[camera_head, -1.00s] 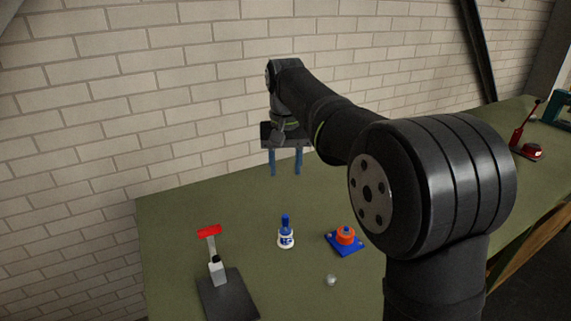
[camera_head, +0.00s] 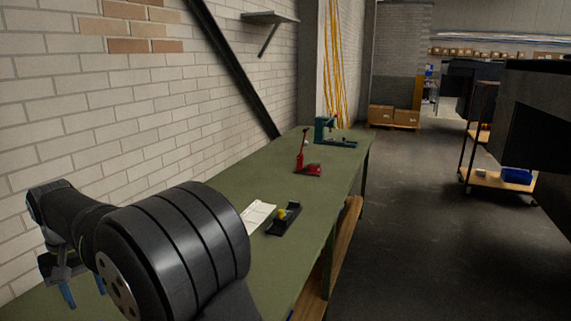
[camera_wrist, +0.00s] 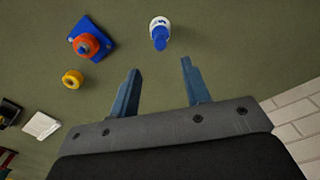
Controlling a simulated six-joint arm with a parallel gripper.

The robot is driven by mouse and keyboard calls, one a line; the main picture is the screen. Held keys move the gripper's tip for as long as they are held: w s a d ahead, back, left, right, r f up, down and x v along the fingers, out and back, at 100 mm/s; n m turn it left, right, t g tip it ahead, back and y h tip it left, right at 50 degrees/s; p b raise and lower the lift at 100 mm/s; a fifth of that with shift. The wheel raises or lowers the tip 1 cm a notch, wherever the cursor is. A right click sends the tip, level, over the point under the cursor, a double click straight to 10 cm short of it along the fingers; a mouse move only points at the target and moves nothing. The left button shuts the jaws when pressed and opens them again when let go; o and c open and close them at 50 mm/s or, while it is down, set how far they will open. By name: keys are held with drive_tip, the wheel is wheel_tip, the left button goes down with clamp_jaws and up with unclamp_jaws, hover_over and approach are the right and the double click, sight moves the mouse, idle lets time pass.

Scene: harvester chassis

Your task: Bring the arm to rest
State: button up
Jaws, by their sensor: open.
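My gripper (camera_wrist: 160,82) is open, with nothing between its two blue fingers. In the head view my gripper (camera_head: 84,290) hangs at the lower left beside the brick wall, partly cut by my own arm link. The wrist view looks down on the green bench (camera_wrist: 45,60). A blue-and-white bottle (camera_wrist: 159,33) stands beyond the fingertips, apart from them. A blue square base with an orange round part (camera_wrist: 88,44) lies to the left of it, and a yellow ring (camera_wrist: 73,78) lies below that base.
In the head view the bench (camera_head: 285,255) runs away along the wall. On it are a white sheet (camera_head: 258,214), a black tray with a yellow part (camera_head: 283,219), a red lever tool (camera_head: 305,162) and a teal press (camera_head: 333,134). Open floor lies to the right.

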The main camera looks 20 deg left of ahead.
wheel_tip(320, 180, down, 11)
drive_tip(key=shift+f, duration=0.1)
idle(0.3)
wheel_tip(320, 180, up, 17)
wheel_tip(320, 180, down, 17)
drive_tip(key=shift+f, duration=0.15)
wheel_tip(320, 180, up, 3)
drive_tip(key=shift+r, duration=0.75)
drive_tip(key=shift+o, duration=0.3)
